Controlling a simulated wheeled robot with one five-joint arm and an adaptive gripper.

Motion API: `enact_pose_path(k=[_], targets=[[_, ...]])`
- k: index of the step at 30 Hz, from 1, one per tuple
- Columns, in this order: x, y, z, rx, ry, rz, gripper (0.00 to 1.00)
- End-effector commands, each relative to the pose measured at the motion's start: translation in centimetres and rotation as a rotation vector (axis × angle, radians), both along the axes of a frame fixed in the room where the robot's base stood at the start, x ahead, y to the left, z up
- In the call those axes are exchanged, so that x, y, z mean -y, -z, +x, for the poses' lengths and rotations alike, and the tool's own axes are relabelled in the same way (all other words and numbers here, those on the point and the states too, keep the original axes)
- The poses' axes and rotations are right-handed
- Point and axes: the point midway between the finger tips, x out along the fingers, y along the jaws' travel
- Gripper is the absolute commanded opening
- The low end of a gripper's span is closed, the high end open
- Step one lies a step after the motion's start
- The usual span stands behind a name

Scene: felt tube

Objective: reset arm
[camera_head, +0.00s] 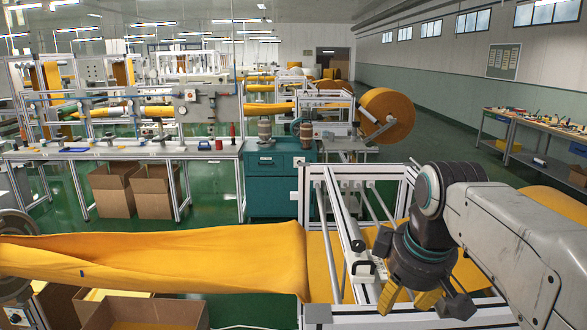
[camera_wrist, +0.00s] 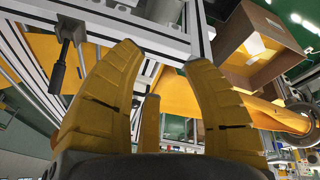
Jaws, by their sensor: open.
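My gripper (camera_head: 408,300) is at the lower right of the head view, at the end of my grey arm, with its yellow fingers pointing down beside an aluminium frame machine (camera_head: 327,220). In the wrist view my gripper (camera_wrist: 155,75) has its yellow fingers spread apart with nothing between them. The frame's bars and a black handle (camera_wrist: 58,75) show beyond the fingers. Whether the fingertips touch the frame cannot be told.
A wide yellow felt tube (camera_head: 180,258) runs from the left into the frame. Cardboard boxes (camera_head: 150,312) stand below it. A teal cabinet (camera_head: 272,187) and a workbench (camera_head: 110,153) are behind. A tool table (camera_head: 535,140) stands at right, with green floor between.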

Motion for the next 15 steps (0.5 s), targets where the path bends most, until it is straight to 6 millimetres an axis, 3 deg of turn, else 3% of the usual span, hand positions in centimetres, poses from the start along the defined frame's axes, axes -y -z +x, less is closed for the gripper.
enact_pose_path(k=[1,6,15], targets=[[0.0,0.8,-2.0,0.009,0.051,0.018,0.45],[0.0,3.8,-7.5,0.036,0.229,0.084,0.45],[0.0,9.3,-14.4,0.068,0.463,0.179,0.45]])
